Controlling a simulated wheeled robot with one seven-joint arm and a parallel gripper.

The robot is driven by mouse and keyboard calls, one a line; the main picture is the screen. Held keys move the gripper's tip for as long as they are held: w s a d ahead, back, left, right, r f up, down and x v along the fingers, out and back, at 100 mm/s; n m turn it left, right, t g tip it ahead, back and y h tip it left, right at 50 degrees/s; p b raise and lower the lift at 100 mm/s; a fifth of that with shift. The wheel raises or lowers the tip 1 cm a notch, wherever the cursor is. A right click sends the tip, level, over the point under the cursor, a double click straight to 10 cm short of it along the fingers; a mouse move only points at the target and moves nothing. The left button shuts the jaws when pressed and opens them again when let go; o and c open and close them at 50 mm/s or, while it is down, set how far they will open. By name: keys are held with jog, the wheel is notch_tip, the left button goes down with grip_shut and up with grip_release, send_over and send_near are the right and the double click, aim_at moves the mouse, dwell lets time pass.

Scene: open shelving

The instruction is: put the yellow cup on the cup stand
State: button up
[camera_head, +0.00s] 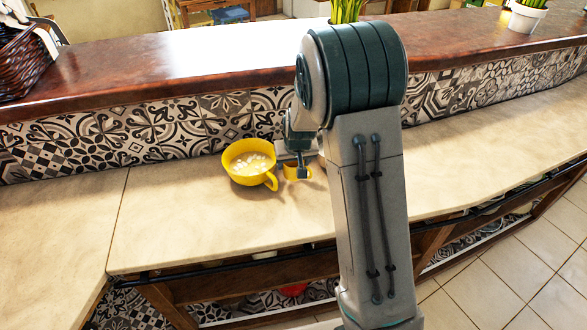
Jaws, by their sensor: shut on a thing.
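A small yellow cup (291,172) is at my gripper (303,170), low over or on the pale counter; I cannot tell whether it touches the counter. My gripper is shut on this cup, and its finger and my arm hide part of it. Just to its left stands a larger yellow cup (238,174), upright, with a handle at its lower right and pale contents with white pieces. I cannot make out a cup stand; my arm covers part of the counter.
The pale counter (170,215) is clear to the left and right. A patterned tile wall (180,130) rises behind it to a raised brown ledge (180,60). A wicker basket (20,60) and potted plants (526,16) stand on the ledge.

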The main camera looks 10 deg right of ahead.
aim_at(294, 172)
notch_tip(294, 172, down, 4)
jog(key=shift+r+p, duration=0.1)
jog(key=shift+p, duration=0.35)
jog(key=shift+f+b, duration=0.3)
jog(key=shift+f, duration=0.05)
jog(key=o, duration=1)
jog(key=shift+r, duration=0.1)
jog(key=shift+o, duration=0.2)
jog(key=shift+r, duration=0.1)
